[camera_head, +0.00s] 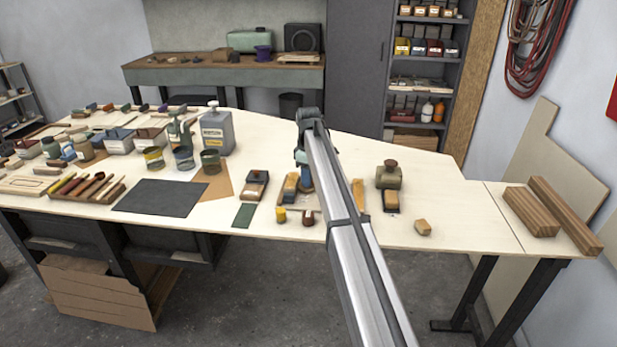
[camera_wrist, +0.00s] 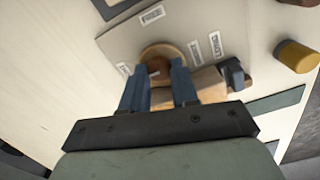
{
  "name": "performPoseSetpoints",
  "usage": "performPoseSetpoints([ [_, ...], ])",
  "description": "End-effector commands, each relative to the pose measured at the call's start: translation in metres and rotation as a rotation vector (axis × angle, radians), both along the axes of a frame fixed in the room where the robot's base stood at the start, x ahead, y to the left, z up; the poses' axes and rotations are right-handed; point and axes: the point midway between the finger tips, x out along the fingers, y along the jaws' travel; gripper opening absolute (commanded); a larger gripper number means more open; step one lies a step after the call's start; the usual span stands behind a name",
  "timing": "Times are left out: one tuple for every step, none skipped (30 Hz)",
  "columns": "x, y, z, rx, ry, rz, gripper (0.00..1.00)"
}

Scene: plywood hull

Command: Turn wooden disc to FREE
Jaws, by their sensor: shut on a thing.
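The round wooden disc (camera_wrist: 163,52) sits on a pale grey plate (camera_wrist: 118,45) in the wrist view. A small light mark shows on the disc near its lower edge. Small white labels stand around the disc: one above it (camera_wrist: 152,14), others to its right (camera_wrist: 214,45) and one at its left (camera_wrist: 124,69). Their lettering is too small to read surely. My gripper (camera_wrist: 158,70) has its two blue fingers on either side of the disc, shut on it. In the head view my arm hides the disc.
A tan wooden block (camera_wrist: 205,103) and a dark clamp-like piece (camera_wrist: 233,73) lie close right of the fingers. A yellow cylinder (camera_wrist: 295,56) stands farther right. In the head view, sanding blocks (camera_head: 255,186) flank my arm, and a dark mat (camera_head: 160,198) lies left.

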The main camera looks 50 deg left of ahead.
Motion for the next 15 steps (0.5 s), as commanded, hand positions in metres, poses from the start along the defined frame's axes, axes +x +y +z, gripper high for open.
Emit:
performPoseSetpoints([
  [0.0001, 0.0000, 0.0001, 0.000, 0.000, -0.021, 0.00],
  [0.0001, 0.0000, 0.0001, 0.000, 0.000, -0.035, 0.00],
  [0.0001, 0.0000, 0.0001, 0.000, 0.000, -0.058, 0.00],
  [0.0001, 0.0000, 0.0001, 0.000, 0.000, -0.077, 0.00],
  [0.0002, 0.0001, 0.0001, 0.000, 0.000, -0.097, 0.00],
  [0.0003, 0.0001, 0.0001, 0.000, 0.000, -0.127, 0.00],
  [0.0003, 0.0001, 0.0001, 0.000, 0.000, -0.151, 0.00],
  [0.0003, 0.0001, 0.0001, 0.000, 0.000, -0.177, 0.00],
  [0.0003, 0.0002, 0.0001, 0.000, 0.000, -0.212, 0.00],
  [0.0003, 0.0002, 0.0001, 0.000, 0.000, -0.239, 0.00],
  [0.0005, 0.0002, 0.0001, 0.000, 0.000, -0.267, 0.00],
  [0.0004, 0.0002, 0.0001, 0.000, 0.000, -0.306, 0.00],
  [0.0005, 0.0002, 0.0001, 0.000, 0.000, -0.334, 0.00],
  [0.0006, 0.0002, 0.0001, 0.000, 0.000, -0.363, 0.00],
  [0.0006, 0.0002, 0.0001, 0.000, 0.000, -0.401, 0.00],
])
